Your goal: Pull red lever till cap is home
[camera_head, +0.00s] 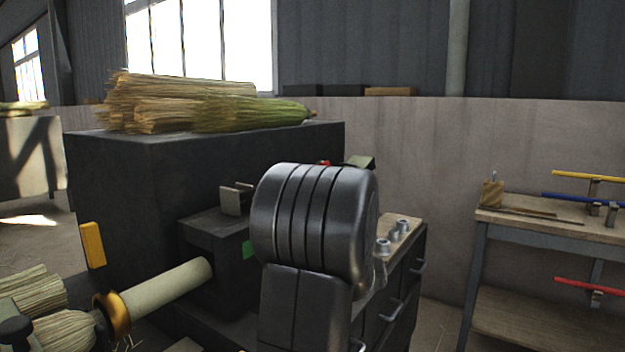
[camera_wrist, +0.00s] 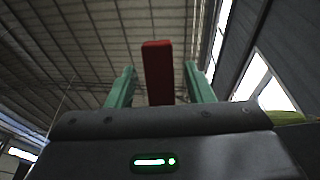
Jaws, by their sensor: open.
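In the wrist view the red lever (camera_wrist: 158,88) stands up between the two green fingers of my gripper (camera_wrist: 160,68). The fingers are apart, with a gap visible on each side of the lever. In the head view my own dark arm hides my gripper and nearly all of the lever; only a small red bit (camera_head: 325,163) shows above the arm. A gold ring-shaped collar (camera_head: 113,316) sits around the pale handle (camera_head: 165,288) of a straw broom head at lower left. I cannot tell whether this collar is the cap.
A dark machine housing (camera_head: 115,175) with straw bundles (camera_head: 180,105) on top stands behind my arm. A bench with metal knobs (camera_head: 402,226) is just right of my arm. A workbench (camera_head: 550,224) with yellow, blue and red bar tools stands at right. Floor shows between them.

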